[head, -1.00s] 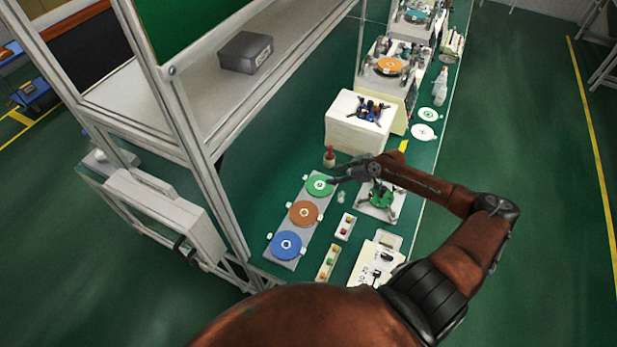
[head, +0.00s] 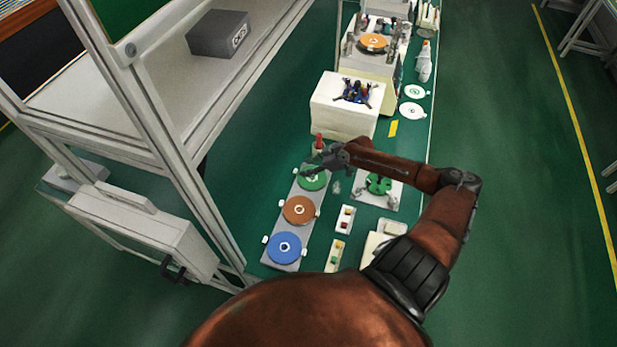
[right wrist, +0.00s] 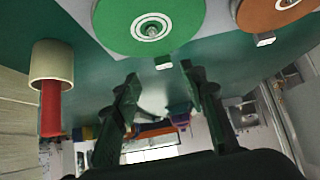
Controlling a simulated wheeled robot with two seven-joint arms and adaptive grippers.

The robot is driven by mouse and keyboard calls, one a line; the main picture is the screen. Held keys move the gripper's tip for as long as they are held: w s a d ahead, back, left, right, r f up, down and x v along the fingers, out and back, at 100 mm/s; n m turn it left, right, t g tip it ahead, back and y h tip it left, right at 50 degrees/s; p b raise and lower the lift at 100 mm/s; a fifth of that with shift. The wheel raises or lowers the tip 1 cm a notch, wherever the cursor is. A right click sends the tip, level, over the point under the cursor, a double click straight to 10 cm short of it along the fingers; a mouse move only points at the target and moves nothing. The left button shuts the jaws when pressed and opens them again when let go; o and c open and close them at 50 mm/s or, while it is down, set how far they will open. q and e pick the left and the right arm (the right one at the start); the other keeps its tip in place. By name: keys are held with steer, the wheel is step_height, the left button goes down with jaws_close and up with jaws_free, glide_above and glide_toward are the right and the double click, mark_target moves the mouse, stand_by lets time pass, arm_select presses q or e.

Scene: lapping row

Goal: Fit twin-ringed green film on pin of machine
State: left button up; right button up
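A green film disc (head: 316,183) with white rings at its centre lies at the far end of the grey strip (head: 292,230). It shows large at the top of the right wrist view (right wrist: 120,30), where its centre looks double-ringed. My right gripper (head: 309,163) is at the far edge of this disc; its fingers (right wrist: 160,83) are apart with nothing between them. A small machine (head: 381,202) with a green round top and dark arms stands to the right of the strip; its pin cannot be made out. My left gripper is not in view.
An orange disc (head: 299,211) and a blue disc (head: 284,248) share the strip. A red-handled tool in a cream cup (head: 318,143) stands close to my right gripper, also left in the wrist view (right wrist: 52,62). A white box (head: 343,117) is beyond. White discs (head: 412,111) lie farther right.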

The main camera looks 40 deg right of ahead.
mark_target(297, 171)
steer(key=x, duration=0.5)
steer(key=shift+w+a, duration=0.1)
steer(key=shift+a, duration=0.2)
jaws_close()
